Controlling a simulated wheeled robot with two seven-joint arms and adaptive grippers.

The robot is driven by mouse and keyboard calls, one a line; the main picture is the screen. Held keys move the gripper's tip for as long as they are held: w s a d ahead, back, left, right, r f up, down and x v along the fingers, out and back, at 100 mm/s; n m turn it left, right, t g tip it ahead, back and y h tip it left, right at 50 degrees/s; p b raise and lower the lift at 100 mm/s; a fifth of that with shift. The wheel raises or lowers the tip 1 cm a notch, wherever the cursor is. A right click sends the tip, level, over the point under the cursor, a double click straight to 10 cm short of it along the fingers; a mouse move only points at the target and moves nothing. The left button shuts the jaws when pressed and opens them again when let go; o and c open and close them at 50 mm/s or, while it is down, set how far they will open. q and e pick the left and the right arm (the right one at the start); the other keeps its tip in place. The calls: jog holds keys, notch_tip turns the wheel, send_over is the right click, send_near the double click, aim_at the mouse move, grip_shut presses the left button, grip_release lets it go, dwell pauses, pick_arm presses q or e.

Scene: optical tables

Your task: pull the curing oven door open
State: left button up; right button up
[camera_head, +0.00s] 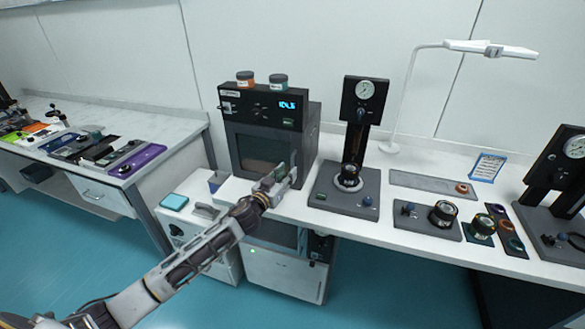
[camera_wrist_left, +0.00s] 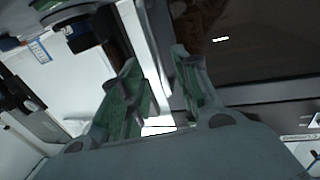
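The curing oven (camera_head: 312,125) is a dark box on the right-hand bench with a lit blue display. Its door (camera_head: 238,150) has a dark window and looks shut. My left gripper (camera_head: 281,172) is at the lower right of the door front. In the left wrist view, its two green-padded fingers (camera_wrist_left: 155,75) stand apart. A pale upright bar (camera_wrist_left: 153,40), seemingly the door handle, runs between them. I cannot tell whether the fingers touch it. The dark door window (camera_wrist_left: 265,40) fills the right of that view. My right gripper is not in view.
Two lidded jars (camera_head: 245,79) stand on the oven. A gauge stand (camera_head: 345,190) is close to its right. A white lamp (camera_head: 400,100) and small parts on plates (camera_head: 428,222) lie farther right. A floor cabinet (camera_head: 285,275) is below; another bench (camera_head: 150,110) is at left.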

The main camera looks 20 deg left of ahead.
aim_at(292, 167)
pick_arm(q)
jog(key=x, duration=0.4)
jog(key=shift+w+d, duration=0.15)
jog(key=shift+w, duration=0.15)
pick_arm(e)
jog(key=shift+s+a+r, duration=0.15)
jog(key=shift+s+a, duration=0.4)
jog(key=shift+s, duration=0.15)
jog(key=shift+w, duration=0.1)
pick_arm(q)
grip_shut()
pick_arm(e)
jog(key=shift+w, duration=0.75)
